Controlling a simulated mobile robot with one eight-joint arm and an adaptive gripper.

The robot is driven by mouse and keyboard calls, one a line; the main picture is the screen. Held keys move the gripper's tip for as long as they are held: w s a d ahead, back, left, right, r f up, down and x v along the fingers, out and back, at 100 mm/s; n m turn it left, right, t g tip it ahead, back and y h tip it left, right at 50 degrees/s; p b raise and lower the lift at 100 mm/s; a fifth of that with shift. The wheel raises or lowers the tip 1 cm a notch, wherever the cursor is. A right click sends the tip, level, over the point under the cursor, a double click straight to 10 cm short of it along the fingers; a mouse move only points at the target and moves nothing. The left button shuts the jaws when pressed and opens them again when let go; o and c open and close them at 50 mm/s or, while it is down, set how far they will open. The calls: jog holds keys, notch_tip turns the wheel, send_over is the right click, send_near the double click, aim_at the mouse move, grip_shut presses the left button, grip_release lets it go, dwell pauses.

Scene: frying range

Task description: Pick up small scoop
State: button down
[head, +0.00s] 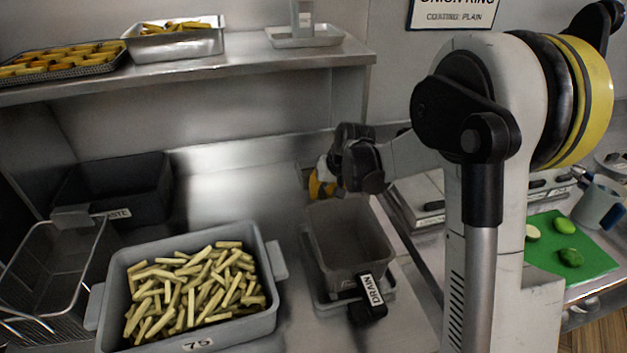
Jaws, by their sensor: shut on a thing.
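I cannot tell a small scoop apart anywhere in the head view. The bin stands in a shallow tray with a black handle tagged DRAIN (369,291) at its front.
A grey pan of raw fries (265,318) stands front centre, with a wire basket (50,255) and a dark waste bin (112,192) to its left. A metal shelf (240,70) with trays overhangs the back. A green board (575,250) with limes lies right.

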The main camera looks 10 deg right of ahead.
notch_tip(320, 180, up, 10)
jog(key=p, duration=0.3)
jog(key=shift+p, duration=0.4)
dwell(0.4)
